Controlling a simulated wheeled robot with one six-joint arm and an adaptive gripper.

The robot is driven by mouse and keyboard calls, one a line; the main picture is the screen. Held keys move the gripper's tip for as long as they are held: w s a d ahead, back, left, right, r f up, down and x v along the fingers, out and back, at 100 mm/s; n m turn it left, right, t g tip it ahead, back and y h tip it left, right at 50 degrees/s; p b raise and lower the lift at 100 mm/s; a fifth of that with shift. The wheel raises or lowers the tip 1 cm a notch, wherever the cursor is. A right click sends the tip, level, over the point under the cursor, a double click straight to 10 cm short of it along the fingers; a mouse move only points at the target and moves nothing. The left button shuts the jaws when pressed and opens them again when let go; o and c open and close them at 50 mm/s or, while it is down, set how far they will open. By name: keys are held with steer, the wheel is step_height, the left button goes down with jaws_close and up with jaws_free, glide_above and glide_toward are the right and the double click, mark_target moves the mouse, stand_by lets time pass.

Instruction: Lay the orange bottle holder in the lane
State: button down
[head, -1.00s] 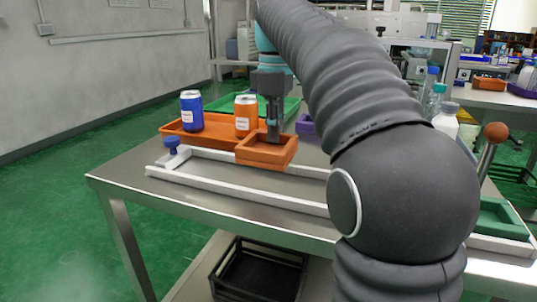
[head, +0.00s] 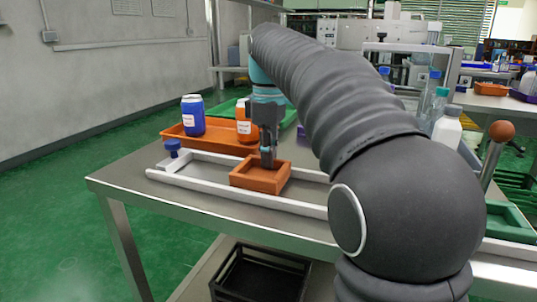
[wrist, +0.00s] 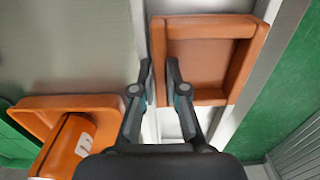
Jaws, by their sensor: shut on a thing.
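The orange bottle holder (head: 247,183), a square open box, is level at the lane, low between its pale rails; I cannot tell whether it touches the lane floor. The lane (head: 205,191) runs along the table's front, with a blue knob (head: 172,146) at its left end. My gripper (head: 268,161) points down and is shut on one wall of the holder. In the wrist view, my fingers (wrist: 160,72) pinch the left wall of the holder (wrist: 200,52), and a pale rail (wrist: 232,118) shows along its right side.
A green holder (head: 508,226) sits at the right by a lever with a brown knob (head: 501,131). A black crate (head: 260,277) is below.

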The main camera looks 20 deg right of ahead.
steer(key=shift+f, duration=0.45)
steer(key=c, duration=1.2)
jaws_free()
step_height(320, 180, up, 13)
steer(key=p, duration=0.4)
steer(key=shift+r, duration=0.15)
